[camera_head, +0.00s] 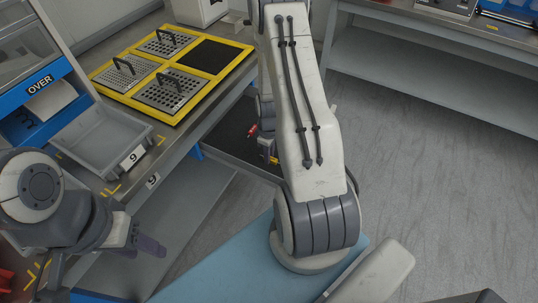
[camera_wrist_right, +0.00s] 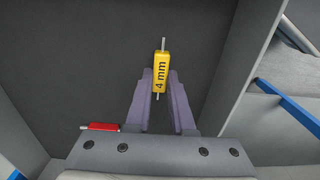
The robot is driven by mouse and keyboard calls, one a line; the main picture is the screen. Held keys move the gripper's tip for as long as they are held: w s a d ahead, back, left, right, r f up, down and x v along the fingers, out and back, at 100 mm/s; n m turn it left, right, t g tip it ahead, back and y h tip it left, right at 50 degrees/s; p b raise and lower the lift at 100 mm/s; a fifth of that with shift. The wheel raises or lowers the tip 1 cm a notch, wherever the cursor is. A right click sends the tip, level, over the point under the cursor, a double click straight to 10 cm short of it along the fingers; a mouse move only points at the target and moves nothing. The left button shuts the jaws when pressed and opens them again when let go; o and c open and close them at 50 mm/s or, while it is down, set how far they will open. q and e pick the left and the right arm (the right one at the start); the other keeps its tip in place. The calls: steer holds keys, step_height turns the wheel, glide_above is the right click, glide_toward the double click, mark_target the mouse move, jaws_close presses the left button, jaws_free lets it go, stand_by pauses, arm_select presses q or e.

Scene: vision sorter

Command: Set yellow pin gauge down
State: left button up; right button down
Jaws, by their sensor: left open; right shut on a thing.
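The yellow pin gauge (camera_wrist_right: 160,66), labelled "4 mm", is between the fingertips of my right gripper (camera_wrist_right: 161,88) in the right wrist view. The gripper is shut on it, above a dark floor with grey walls. A small yellow part shows beside my right arm in the head view (camera_head: 273,160). My right arm hides most of the right gripper there. A red pin gauge (camera_wrist_right: 103,127) lies left of the gripper in the wrist view; a red piece shows in the head view (camera_head: 252,130). My left gripper (camera_head: 150,247) is open and empty at lower left.
The dark-floored tray (camera_head: 228,122) lies partly behind my right arm. A grey bin (camera_head: 88,150) marked 9 stands on the bench at left. Behind it is a yellow frame (camera_head: 225,82) with perforated, handled plates and one plain black section.

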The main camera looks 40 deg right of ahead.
steer(key=shift+f, duration=0.2)
steer(key=c, duration=0.8)
jaws_free()
steer(key=shift+r, duration=0.1)
steer(key=shift+r, duration=0.3)
step_height(320, 180, up, 11)
steer(key=p, duration=0.3)
steer(key=w+a+r, duration=0.2)
steer(key=a+r, duration=0.5)
steer(key=a, duration=0.4)
steer(key=s+a+r+n, duration=0.2)
steer(key=s+a+r, duration=0.3)
steer(key=a, duration=0.5)
steer(key=shift+n+y, duration=0.3)
steer(key=shift+y, duration=0.2)
steer(key=s+a+r, duration=0.2)
steer(key=s+a, duration=0.1)
steer(key=s, duration=0.1)
steer(key=s+a+r, duration=0.3)
steer(key=s, duration=0.2)
steer(key=s+a+r, duration=0.2)
steer(key=s+a, duration=0.1)
steer(key=s, duration=0.2)
steer(key=shift+a+r, duration=0.2)
steer(key=shift+a, duration=0.2)
